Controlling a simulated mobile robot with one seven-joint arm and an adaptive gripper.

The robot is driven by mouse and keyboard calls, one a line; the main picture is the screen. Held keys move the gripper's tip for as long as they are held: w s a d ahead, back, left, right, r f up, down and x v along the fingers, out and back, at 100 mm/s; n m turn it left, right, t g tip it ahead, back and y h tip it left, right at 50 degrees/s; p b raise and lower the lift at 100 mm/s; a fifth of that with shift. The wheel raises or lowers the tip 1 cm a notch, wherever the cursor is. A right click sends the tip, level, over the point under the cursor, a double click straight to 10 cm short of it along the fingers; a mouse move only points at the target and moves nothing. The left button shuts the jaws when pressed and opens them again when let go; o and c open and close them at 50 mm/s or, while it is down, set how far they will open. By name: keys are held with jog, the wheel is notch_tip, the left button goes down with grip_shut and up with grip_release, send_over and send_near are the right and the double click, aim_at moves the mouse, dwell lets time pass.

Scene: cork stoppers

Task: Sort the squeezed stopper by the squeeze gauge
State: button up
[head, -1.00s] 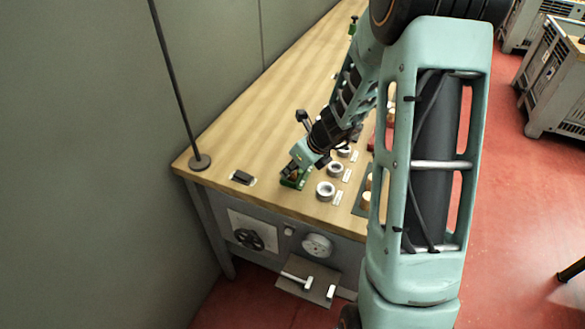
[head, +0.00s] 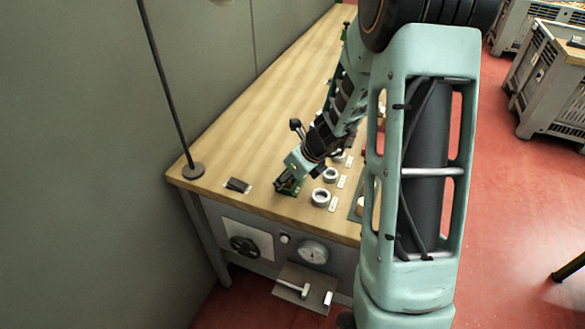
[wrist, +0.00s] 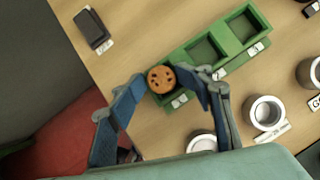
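A round orange-brown cork stopper (wrist: 160,79) with dark pits sits between my fingertips in the wrist view. My gripper (wrist: 161,76) appears shut on it, a fingertip close against each side. The stopper is at the near end compartment of a green tray (wrist: 222,70); whether it rests on the floor there is hidden. The tray's other two compartments look empty. In the head view my gripper (head: 288,186) is low over the tray, mostly hiding it. A round gauge dial (head: 313,251) is on the bench front; its reading is too small to tell.
White ring-shaped cups (head: 320,197) with labels stand right of the tray. A handwheel (head: 244,246) and a low shelf (head: 303,287) are on the bench front. The bench's back left is clear.

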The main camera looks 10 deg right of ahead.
jog(key=v, duration=1.1)
jog(key=shift+r, duration=0.35)
